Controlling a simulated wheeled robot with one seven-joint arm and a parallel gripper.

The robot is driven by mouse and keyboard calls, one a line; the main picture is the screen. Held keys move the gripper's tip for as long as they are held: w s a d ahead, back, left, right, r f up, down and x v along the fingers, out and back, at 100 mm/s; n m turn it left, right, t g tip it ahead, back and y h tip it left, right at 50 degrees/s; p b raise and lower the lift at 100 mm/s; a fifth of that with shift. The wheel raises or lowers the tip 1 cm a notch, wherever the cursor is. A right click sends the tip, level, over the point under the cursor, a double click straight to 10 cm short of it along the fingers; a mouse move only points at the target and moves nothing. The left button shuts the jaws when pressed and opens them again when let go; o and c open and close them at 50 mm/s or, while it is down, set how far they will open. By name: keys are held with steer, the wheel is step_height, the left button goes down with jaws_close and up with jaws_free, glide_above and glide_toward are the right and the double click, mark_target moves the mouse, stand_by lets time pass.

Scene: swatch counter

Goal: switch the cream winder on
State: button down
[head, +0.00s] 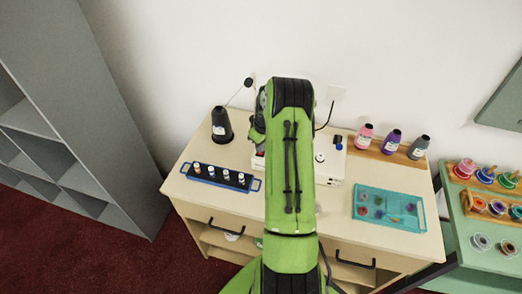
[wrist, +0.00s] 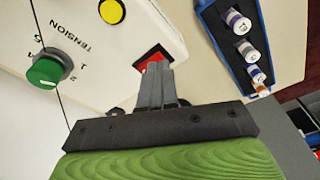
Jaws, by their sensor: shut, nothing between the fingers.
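The cream winder (head: 330,168) stands on the wooden counter, partly hidden behind my green arm. In the wrist view its cream panel (wrist: 105,62) carries a green knob (wrist: 45,73) marked TENSION, a round yellow button (wrist: 112,11) and a red switch (wrist: 152,56) in a dark frame. My gripper (wrist: 157,68) is shut and empty. Its fingertips are at the red switch and cover part of it. I cannot tell whether they touch it, or which way the switch is tilted. In the head view my arm hides the fingertips.
A blue rack (head: 205,178) of small bottles and a dark cone (head: 221,124) stand left of the winder. A teal tray (head: 388,222) lies to the right. Several bottles stand on a wooden strip (head: 377,151) behind it. A green side table (head: 480,232) holds pots.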

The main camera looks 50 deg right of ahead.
steer(key=shift+f, duration=0.25)
steer(key=shift+r, duration=0.1)
step_height(320, 180, up, 7)
steer(key=p, duration=0.3)
stand_by(0.4)
